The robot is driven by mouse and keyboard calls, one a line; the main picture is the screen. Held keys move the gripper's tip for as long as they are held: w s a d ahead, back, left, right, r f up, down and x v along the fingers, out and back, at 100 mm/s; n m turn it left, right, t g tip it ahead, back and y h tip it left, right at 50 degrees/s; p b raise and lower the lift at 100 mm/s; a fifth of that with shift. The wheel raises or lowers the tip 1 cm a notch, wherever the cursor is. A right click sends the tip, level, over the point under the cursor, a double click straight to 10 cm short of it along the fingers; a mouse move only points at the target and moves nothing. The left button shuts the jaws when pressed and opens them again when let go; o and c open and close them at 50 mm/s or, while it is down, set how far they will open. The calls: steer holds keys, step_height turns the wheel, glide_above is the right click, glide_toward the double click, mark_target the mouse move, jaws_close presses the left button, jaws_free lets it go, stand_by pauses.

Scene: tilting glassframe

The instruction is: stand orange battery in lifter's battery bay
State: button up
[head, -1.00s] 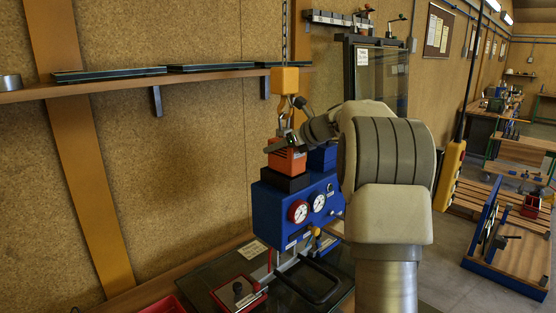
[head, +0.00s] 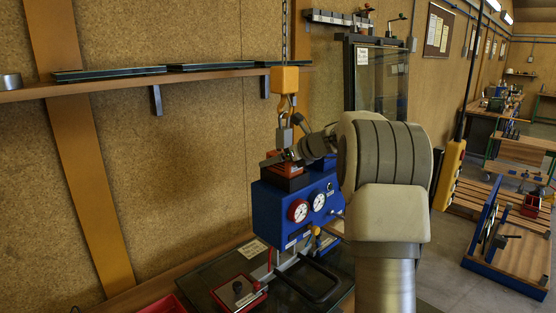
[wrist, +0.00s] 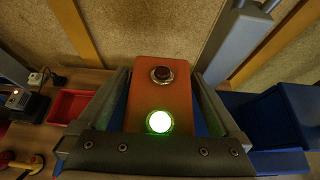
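The orange battery (head: 287,168) stands upright at the black battery bay (head: 287,183) on top of the blue lifter (head: 284,204). In the wrist view the battery (wrist: 163,95) shows its top face, with a dark red button and a glowing green light. My gripper (head: 284,157) is at the battery's upper part, its fingers (wrist: 162,85) one on each side of it, and appears shut on it. The battery's lower part is hidden inside the bay, so I cannot see its bottom contact.
A yellow hoist block (head: 285,80) with a hook and grey shackle hangs close behind my gripper. A blue box (wrist: 274,118) stands to the right of the battery in the wrist view. A shelf (head: 210,80) with dark glass panes runs along the wall.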

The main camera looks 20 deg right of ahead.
steer(key=b+v, duration=0.1)
steer(key=v, duration=1.1)
